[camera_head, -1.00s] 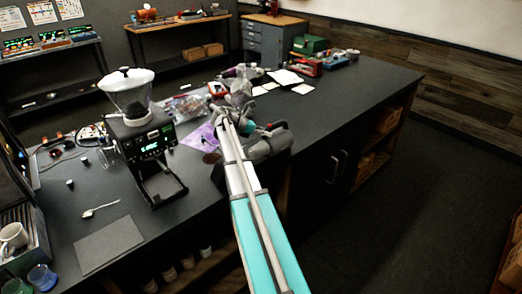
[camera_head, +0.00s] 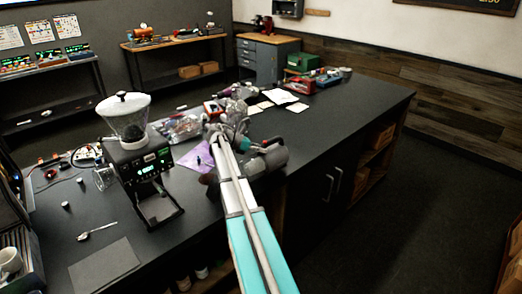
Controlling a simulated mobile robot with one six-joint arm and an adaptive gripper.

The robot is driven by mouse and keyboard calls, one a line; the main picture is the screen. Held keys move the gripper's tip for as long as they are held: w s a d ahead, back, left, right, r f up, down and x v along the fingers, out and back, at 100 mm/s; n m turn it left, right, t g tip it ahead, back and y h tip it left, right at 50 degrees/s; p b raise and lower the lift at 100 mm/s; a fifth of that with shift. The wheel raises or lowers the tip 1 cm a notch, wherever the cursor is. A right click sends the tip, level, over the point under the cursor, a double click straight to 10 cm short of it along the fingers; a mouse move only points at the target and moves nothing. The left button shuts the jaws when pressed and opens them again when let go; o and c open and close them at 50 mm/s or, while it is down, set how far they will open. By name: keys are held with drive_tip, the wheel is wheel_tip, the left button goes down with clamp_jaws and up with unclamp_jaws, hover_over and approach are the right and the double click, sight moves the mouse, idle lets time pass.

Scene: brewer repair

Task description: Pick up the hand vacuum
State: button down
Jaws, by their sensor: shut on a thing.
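The hand vacuum appears to be the grey and purple thing (camera_head: 241,92) on the far part of the dark workbench, just beyond my gripper. It is small and partly hidden. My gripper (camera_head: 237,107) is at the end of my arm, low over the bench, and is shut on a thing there. That thing looks like the hand vacuum, but the fingers blend into the clutter. I cannot tell whether the vacuum is clear of the bench top.
A coffee grinder (camera_head: 140,160) with a clear hopper stands left of my arm. A purple cloth (camera_head: 198,156) and a bag of parts (camera_head: 178,127) lie between. White papers (camera_head: 284,97) and a red box (camera_head: 301,84) lie behind. The bench's right part (camera_head: 350,105) is clear.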

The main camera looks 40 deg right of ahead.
drive_tip(key=shift+r+p, duration=0.35)
drive_tip(key=shift+r, duration=0.3)
drive_tip(key=s+a+r+p, duration=0.8)
drive_tip(key=s+r+p, duration=0.1)
drive_tip(key=s+r, duration=0.1)
drive_tip(key=shift+s+p, duration=0.4)
drive_tip(key=shift+s, duration=0.25)
drive_tip(key=shift+a, duration=0.1)
idle(0.6)
drive_tip(key=w+d+r+h+b, duration=0.1)
drive_tip(key=w+d, duration=0.7)
drive_tip(key=w, duration=0.5)
drive_tip(key=w+d+r+h+b, duration=0.1)
drive_tip(key=w+d+h, duration=0.1)
drive_tip(key=w+d, duration=0.6)
drive_tip(key=w, duration=0.4)
drive_tip(key=shift+w+d+r+m+g, duration=0.3)
drive_tip(key=shift+w+r, duration=0.1)
drive_tip(key=shift+a+f, duration=0.1)
drive_tip(key=shift+f, duration=0.1)
